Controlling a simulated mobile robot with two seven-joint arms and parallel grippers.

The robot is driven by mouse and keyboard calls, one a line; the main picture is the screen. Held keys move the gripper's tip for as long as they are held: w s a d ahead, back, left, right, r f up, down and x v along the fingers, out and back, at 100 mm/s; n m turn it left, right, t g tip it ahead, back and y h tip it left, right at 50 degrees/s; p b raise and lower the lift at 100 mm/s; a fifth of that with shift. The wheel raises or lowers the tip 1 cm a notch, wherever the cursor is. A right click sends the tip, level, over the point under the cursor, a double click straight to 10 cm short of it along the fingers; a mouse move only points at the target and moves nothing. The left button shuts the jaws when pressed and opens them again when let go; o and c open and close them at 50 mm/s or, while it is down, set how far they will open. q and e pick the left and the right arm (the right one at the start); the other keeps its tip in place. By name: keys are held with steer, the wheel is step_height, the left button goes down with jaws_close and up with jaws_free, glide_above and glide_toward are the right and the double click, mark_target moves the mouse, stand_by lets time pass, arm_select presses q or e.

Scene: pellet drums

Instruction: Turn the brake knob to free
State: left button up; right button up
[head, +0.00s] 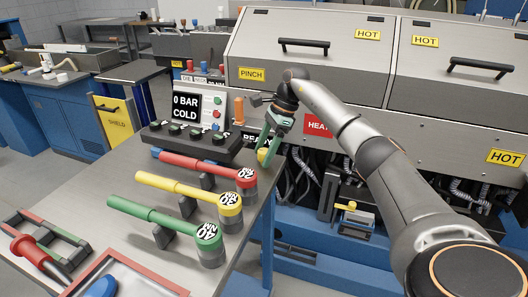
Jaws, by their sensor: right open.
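No label for the brake knob or its free position can be read in the head view. A dark console (190,141) with several small black knobs (196,134) stands at the back of the grey bench, below the "0 BAR COLD" display (186,106). My right gripper (266,145), with green fingers, points down near the bench's right edge, just right of this console. It is open and holds nothing that I can see. A small yellow piece (263,156) shows at its fingertips; whether they touch it, I cannot tell. My left gripper is not in view.
Red (205,167), yellow (185,190) and green (160,222) lever handles lie across the bench (110,178). A grey machine with "HOT" labels and a "PINCH" hood (290,65) stands behind my right arm. A red-handled tool (35,256) lies front left.

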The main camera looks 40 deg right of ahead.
jaws_close()
stand_by(0.6)
